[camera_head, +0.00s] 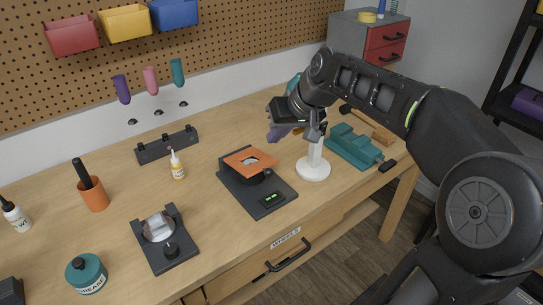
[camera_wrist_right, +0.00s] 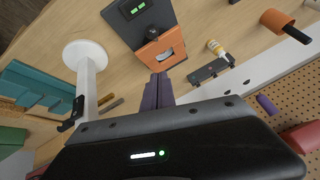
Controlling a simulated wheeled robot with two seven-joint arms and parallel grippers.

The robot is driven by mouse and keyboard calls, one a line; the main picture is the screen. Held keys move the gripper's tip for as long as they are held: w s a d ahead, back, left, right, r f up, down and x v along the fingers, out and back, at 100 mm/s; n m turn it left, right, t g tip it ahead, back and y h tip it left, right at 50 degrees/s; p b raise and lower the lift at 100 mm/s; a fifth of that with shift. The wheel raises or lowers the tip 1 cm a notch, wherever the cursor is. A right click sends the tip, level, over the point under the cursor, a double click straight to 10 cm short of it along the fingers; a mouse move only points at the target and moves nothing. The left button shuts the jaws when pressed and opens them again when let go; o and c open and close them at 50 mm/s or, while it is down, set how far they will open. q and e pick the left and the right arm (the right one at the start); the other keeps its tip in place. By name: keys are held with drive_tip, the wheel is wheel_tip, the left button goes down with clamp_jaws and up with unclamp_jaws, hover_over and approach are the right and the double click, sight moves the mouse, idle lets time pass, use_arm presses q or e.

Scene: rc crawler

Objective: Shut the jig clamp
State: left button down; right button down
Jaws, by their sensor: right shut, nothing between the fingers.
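A black fixture (camera_head: 244,188) with a raised orange plate and a small green-lit panel stands mid-bench; its orange plate (camera_wrist_right: 172,44) also shows in the wrist view. Another black fixture (camera_head: 181,258) holds a shiny round part and has a dark knob, front left. I cannot tell for sure which one is the jig clamp. My right gripper (camera_head: 272,137) hangs above the bench, behind and right of the orange plate, apart from it. Its purple fingers (camera_wrist_right: 158,77) are together and empty in the wrist view. My left gripper is not in view.
A white stand (camera_head: 314,169) rises close to my right gripper; it shows in the wrist view (camera_wrist_right: 86,55). A teal vise (camera_head: 355,148) lies to its right. A yellow-labelled bottle (camera_head: 177,166), an orange cup (camera_head: 93,194) and a grease jar (camera_head: 87,273) stand left. Bare bench lies between them.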

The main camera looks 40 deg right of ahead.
sight(265, 166)
drive_tip(key=x, duration=0.3)
drive_tip(key=shift+w+f, duration=0.15)
drive_tip(key=shift+f, duration=0.2)
drive_tip(key=s+f, duration=0.1)
drive_tip(key=s+a+f+p, duration=0.1)
drive_tip(key=shift+s+a+f, duration=0.15)
drive_tip(key=shift+s+f, duration=0.05)
drive_tip(key=shift+f, duration=0.25)
drive_tip(key=shift+f+b, duration=0.3)
drive_tip(key=shift+b, duration=0.25)
drive_tip(key=f+b, duration=0.1)
drive_tip(key=b, duration=0.2)
drive_tip(key=s+f+t+b, duration=0.1)
drive_tip(key=f+b, duration=0.1)
drive_tip(key=b, duration=0.2)
drive_tip(key=shift+s+t, duration=0.15)
drive_tip(key=shift+t, duration=0.15)
drive_tip(key=shift+s+f+b, duration=0.1)
drive_tip(key=shift+f+b, duration=0.2)
drive_tip(key=shift+b, duration=0.2)
drive_tip(key=shift+a, duration=0.1)
drive_tip(key=shift+s+f, duration=0.1)
